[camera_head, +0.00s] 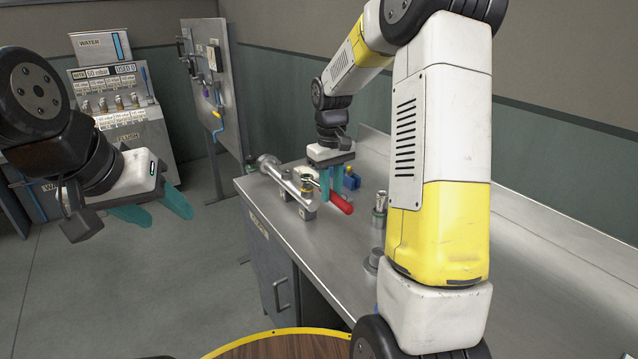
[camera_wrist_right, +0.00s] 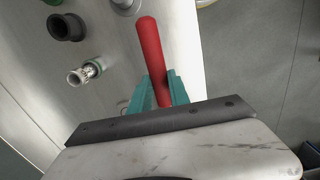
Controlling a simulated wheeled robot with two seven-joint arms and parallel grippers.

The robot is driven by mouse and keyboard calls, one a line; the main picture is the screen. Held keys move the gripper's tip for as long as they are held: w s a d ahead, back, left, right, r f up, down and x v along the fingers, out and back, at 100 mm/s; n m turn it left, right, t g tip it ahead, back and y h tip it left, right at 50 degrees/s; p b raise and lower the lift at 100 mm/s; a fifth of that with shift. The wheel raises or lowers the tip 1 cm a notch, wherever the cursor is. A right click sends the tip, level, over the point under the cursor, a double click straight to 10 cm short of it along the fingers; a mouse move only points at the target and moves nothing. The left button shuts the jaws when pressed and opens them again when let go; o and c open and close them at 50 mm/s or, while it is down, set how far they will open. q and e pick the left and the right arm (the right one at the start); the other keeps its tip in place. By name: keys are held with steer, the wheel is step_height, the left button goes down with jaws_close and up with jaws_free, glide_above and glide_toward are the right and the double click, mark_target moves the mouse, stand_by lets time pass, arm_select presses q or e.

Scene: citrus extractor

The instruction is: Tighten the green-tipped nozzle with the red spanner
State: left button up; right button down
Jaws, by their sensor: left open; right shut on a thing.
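The red spanner (camera_head: 342,203) is in my right gripper (camera_head: 331,190), above the bench beside a metal tube assembly. Its red handle (camera_wrist_right: 150,50) also shows between the teal fingers of the right gripper (camera_wrist_right: 159,88) in the right wrist view. The spanner's head is mostly hidden by the gripper. A small fitting (camera_head: 307,186) sits at the tube, close left of the gripper; I cannot tell whether it is the green-tipped nozzle or whether the spanner touches it. My left gripper (camera_head: 160,211) is open and empty, over the floor left of the bench.
The metal tube (camera_head: 287,181) lies along the bench's left edge. An upright silver fitting (camera_head: 379,207) and a low round part (camera_head: 374,260) stand on the steel bench (camera_head: 530,240). A blue part (camera_head: 351,180) is behind the gripper. A control panel (camera_head: 115,95) stands at the back left.

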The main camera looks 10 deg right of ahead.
steer(key=shift+f, duration=1.1)
stand_by(0.3)
steer(key=c, duration=1.9)
jaws_free()
jaws_close()
steer(key=a+m, duration=0.6)
steer(key=shift+s+a, duration=0.25)
steer(key=shift+a, duration=0.15)
